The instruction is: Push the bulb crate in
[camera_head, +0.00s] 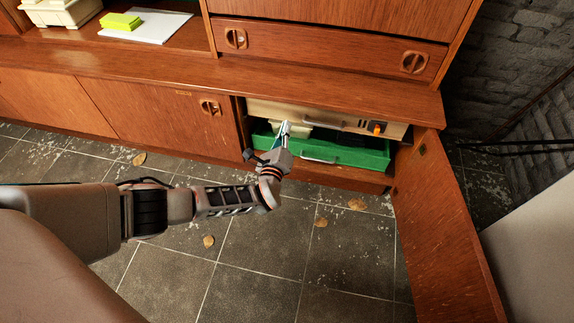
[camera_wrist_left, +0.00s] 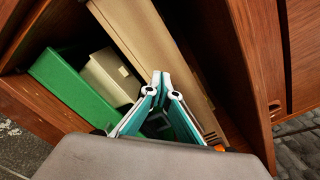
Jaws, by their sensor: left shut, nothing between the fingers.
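A green crate (camera_head: 350,152) with a metal handle on its front sits low in the open cabinet bay; I take it to be the bulb crate. It also shows at left in the left wrist view (camera_wrist_left: 72,88), with a small cream box (camera_wrist_left: 110,78) in it. My left gripper (camera_head: 284,128) is shut and empty, at the left part of the crate opening, just below the cream case. Its fingertips meet in the left wrist view (camera_wrist_left: 161,76). I cannot tell whether they touch anything. The gripper hides part of the crate's left side. My right gripper is not in view.
A cream case (camera_head: 355,122) with a handle and an orange part lies above the crate. The cabinet door (camera_head: 440,230) stands open on the right. A closed door (camera_head: 150,110) is left of the bay. Dry leaves (camera_head: 356,204) lie on the tiled floor (camera_head: 250,250).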

